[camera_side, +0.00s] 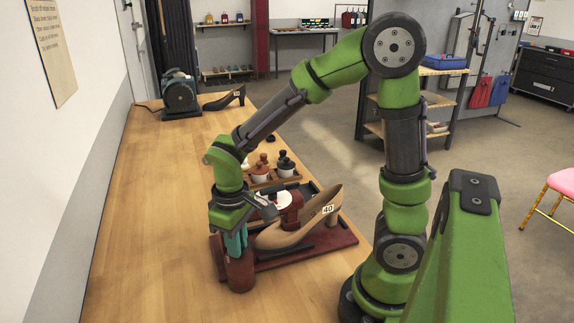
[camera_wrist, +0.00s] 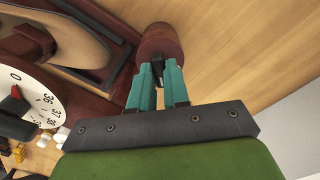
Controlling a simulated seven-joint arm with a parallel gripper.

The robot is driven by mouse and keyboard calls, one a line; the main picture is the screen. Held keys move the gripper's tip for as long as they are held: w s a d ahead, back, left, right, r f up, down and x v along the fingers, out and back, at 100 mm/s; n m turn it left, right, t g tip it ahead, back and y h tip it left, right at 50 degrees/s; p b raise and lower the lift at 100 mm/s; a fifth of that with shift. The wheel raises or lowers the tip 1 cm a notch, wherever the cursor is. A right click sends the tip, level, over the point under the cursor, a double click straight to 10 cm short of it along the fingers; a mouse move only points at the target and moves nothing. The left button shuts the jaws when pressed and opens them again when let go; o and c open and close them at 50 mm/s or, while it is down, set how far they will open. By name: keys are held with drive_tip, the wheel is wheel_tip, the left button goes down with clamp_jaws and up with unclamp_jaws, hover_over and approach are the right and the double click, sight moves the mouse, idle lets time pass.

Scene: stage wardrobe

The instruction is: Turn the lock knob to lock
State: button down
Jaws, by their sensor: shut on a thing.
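A dark red upright cylinder (camera_side: 240,273) stands at the front left corner of a dark red base (camera_side: 335,240). My gripper (camera_side: 236,243) points down at its top; its teal fingers are shut on a small black knob. In the wrist view the knob (camera_wrist: 157,68) sits between the fingertips, against the end of the red cylinder (camera_wrist: 160,42). The fingers hide most of the knob, and I cannot tell its turned position. A beige heeled shoe (camera_side: 298,230) tagged 40 is on the base. A white numbered dial (camera_wrist: 38,97) with a red pointer shows beside it.
Several small jars with dark tops (camera_side: 260,168) stand in a wooden rack behind the base. A dark green machine (camera_side: 180,95) and a black heeled shoe (camera_side: 226,98) are at the table's far end. The wooden table (camera_side: 150,220) is clear on the left, up to the wall.

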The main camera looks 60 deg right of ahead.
drive_tip(key=m, duration=0.4)
drive_tip(key=shift+m, duration=0.4)
drive_tip(key=m, duration=0.4)
drive_tip(key=shift+r+m, duration=0.1)
drive_tip(key=shift+m, duration=0.2)
drive_tip(key=c, duration=1.1)
unclamp_jaws()
wheel_tip(320, 180, up, 17)
